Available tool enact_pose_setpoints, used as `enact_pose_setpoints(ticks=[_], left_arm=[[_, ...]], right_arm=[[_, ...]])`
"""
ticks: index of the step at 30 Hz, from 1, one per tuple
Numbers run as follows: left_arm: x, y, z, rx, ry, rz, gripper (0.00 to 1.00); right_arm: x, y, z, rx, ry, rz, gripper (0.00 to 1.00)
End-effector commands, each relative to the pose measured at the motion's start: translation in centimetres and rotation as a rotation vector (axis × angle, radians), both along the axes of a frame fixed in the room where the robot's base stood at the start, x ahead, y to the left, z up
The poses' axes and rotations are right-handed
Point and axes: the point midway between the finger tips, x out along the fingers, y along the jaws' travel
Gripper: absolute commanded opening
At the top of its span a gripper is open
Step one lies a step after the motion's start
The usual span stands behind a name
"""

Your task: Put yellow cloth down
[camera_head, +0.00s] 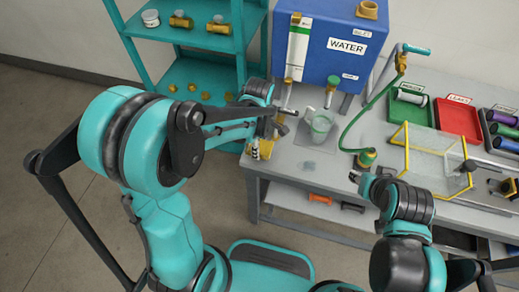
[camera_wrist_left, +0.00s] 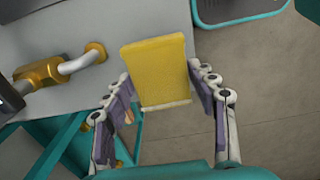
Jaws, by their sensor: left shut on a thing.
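The yellow cloth (camera_wrist_left: 155,68) is between the fingers of my left gripper (camera_wrist_left: 160,88) in the left wrist view. It looks like a flat, roughly square pad. In the head view my left gripper (camera_head: 272,125) is at the left end of the grey bench, and a small part of the yellow cloth (camera_head: 266,149) shows below it near the bench edge. The arm hides the rest, and I cannot tell whether the cloth touches the bench. My right gripper (camera_head: 357,178) is over the front of the bench; its jaw opening is too small to judge.
The grey bench (camera_head: 290,165) holds a blue WATER tank (camera_head: 320,57), a clear beaker (camera_head: 320,125), a green hose (camera_head: 366,118), a yellow-framed clear guard (camera_head: 430,150), and green (camera_head: 408,107) and red (camera_head: 458,118) trays. A teal shelf (camera_head: 190,38) stands left.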

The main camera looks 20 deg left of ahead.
Motion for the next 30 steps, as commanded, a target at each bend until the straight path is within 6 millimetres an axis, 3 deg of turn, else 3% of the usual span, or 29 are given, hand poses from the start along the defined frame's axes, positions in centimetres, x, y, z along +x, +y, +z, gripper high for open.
enact_pose_setpoints(ticks=[4, 16, 17, 18, 30], left_arm=[[0.0, 0.0, -2.6, 0.0, 0.0, 0.0, 0.21], [0.0, 0.0, -3.0, 0.0, 0.0, 0.0, 0.21], [0.0, 0.0, -2.9, 0.0, 0.0, 0.0, 0.65], [0.0, 0.0, -2.9, 0.0, 0.0, 0.0, 0.76], [0.0, 0.0, -2.4, 0.0, 0.0, 0.0, 0.78]], right_arm=[[0.0, 0.0, -1.3, 0.0, 0.0, 0.0, 0.4], [0.0, 0.0, -1.6, 0.0, 0.0, 0.0, 0.4], [0.0, 0.0, -1.5, 0.0, 0.0, 0.0, 0.4], [0.0, 0.0, -1.5, 0.0, 0.0, 0.0, 0.4], [0.0, 0.0, -1.0, 0.0, 0.0, 0.0, 0.4]])
